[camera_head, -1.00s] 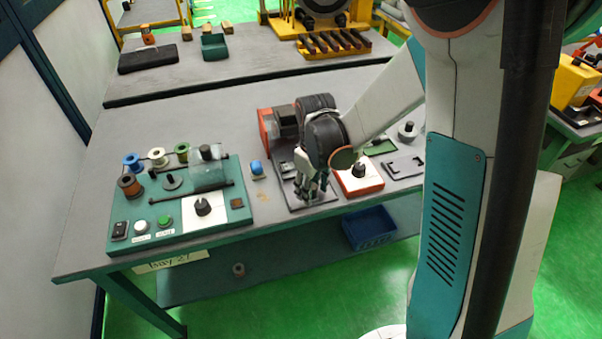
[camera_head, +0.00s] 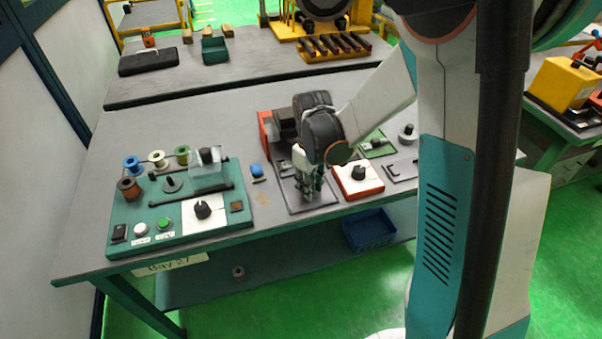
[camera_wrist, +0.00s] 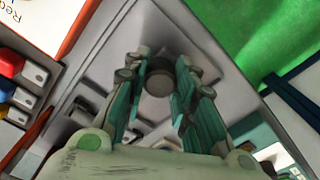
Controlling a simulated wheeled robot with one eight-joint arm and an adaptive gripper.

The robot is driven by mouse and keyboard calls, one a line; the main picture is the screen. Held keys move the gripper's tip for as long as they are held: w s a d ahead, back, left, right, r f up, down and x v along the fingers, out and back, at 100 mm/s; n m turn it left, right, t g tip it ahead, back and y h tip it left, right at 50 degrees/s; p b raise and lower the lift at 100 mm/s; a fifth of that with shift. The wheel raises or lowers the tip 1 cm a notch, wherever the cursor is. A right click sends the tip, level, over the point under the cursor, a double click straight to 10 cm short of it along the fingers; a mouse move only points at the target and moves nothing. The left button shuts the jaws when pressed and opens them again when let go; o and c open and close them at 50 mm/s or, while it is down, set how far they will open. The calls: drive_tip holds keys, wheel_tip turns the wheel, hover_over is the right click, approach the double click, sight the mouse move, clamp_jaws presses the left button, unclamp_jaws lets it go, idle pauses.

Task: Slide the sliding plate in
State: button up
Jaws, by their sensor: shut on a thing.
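A flat grey fixture (camera_head: 298,208) lies near the table's front edge, left of a red-rimmed white box with a black knob (camera_head: 358,180). My gripper (camera_head: 308,190) points down over this fixture. In the wrist view, my gripper (camera_wrist: 159,78) is shut on a round dark knob (camera_wrist: 160,80), with one teal finger on each side of it. The knob stands over a grey plate (camera_wrist: 105,72), seemingly the sliding plate, in the fixture. Fingers and palm hide much of the plate, so I cannot tell how far in it sits.
A green panel (camera_head: 170,238) with spools, buttons and a clear cover stands on the left. A small blue part (camera_head: 256,170) lies between panel and fixture. A blue bin (camera_head: 370,229) is below the table edge. A second bench (camera_head: 240,75) stands behind.

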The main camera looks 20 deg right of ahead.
drive_tip(key=shift+w, duration=3.95)
drive_tip(key=o, duration=0.8)
drive_tip(key=shift+r+p, duration=1.6)
drive_tip(key=shift+r, duration=1.4)
